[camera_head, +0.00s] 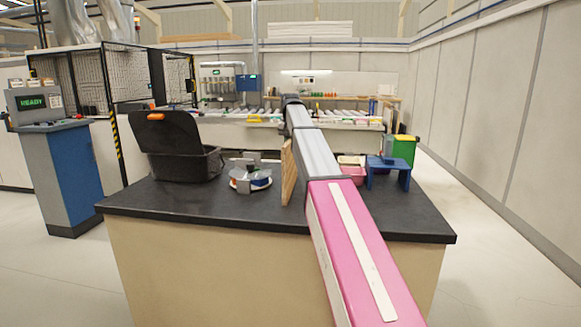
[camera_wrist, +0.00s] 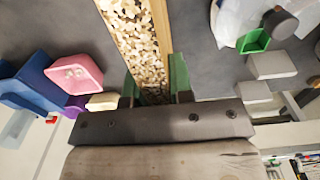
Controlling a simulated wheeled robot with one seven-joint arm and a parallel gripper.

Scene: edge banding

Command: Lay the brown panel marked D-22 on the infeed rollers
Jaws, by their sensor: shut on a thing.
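A brown panel (camera_head: 288,174) stands on edge above or on the dark worktop in the head view, just left of my arm. In the wrist view the panel (camera_wrist: 138,30) shows its speckled chipboard edge between two tan faces. My gripper (camera_wrist: 153,84) is shut on it, with a green fingertip on either side. The gripper is hidden behind my arm in the head view. No D-22 mark is legible. A long bed that looks like rollers (camera_head: 330,113) runs across the back of the room, partly hidden by my arm; I cannot tell its infeed end.
The dark worktop (camera_head: 200,207) holds a black open-lidded bin (camera_head: 183,165), a round white holder (camera_head: 249,184), a pink tray (camera_wrist: 75,72), a blue stand (camera_head: 388,172) and a green box (camera_head: 404,150). A control console (camera_head: 70,165) stands left. Floor at right is clear.

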